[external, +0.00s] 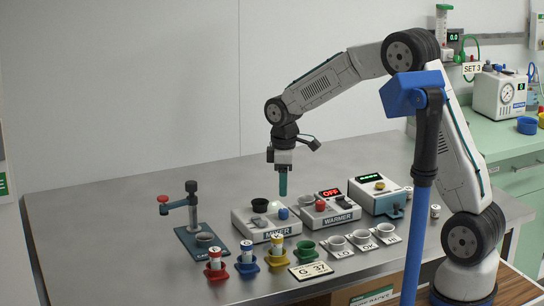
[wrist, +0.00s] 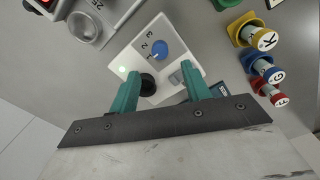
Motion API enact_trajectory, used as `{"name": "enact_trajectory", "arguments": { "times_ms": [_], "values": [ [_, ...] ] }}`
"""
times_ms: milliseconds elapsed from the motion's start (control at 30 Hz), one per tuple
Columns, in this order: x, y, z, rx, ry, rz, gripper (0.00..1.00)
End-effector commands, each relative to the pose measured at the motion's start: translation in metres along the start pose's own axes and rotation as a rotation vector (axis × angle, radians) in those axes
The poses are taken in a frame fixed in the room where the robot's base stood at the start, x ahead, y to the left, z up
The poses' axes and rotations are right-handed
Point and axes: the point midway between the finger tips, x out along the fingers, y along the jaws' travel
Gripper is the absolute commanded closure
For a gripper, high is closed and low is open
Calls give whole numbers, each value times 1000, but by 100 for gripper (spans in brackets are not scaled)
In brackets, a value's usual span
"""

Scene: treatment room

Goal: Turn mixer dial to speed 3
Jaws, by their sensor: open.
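The mixer (external: 266,232) is a white box on the steel table, labelled MIXER on its front; it also shows in the wrist view (wrist: 178,48). Its blue dial (external: 283,213) is on the top, and in the wrist view the dial (wrist: 160,49) sits beside the printed numbers 1, 2 and 3. Which number it points to is hard to tell. My gripper (external: 283,190) hangs above the mixer, pointing down, clear of the dial. In the wrist view my gripper (wrist: 160,69) is open and empty, its teal fingers apart, with the dial beyond the tips.
A black cup (external: 259,205) and a green light (wrist: 122,69) are on the mixer. The warmer (external: 336,219) stands to its right. A clamp stand (external: 193,222) is at left. Several coloured vial holders (external: 247,265) stand in front. The table's left back is clear.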

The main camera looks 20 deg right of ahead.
Motion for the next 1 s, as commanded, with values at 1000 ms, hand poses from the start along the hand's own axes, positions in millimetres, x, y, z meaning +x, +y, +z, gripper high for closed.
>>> {"name": "enact_trajectory", "arguments": {
  "times_ms": [1000],
  "values": [
    [77, -1, 1, -6, -2, -2, 86]
  ]
}}
